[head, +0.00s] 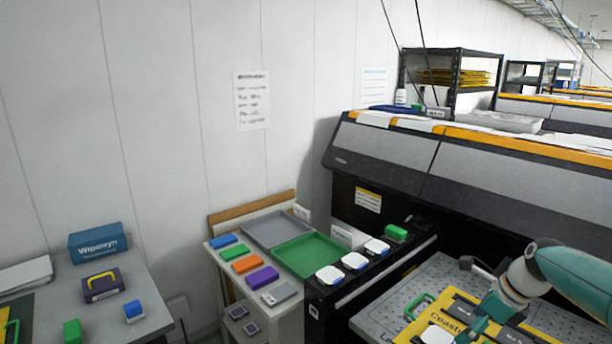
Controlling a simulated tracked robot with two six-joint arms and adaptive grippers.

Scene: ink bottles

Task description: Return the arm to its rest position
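My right arm (560,268), teal and white, comes in from the right edge. It bends down over the perforated grey worktop (385,318). Its teal lower end (476,328) is beside a white-topped item (437,335) at the bottom edge. The fingertips cannot be made out, so whether they hold anything is unclear. My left arm and gripper are not in view.
A green tray (309,255) and a grey tray (276,230) lie on a white cart. White-capped bottles (355,261) line the printer's (385,150) front ledge. A black-and-yellow board (462,312) lies under the arm. A blue box (97,243) stands on the left table.

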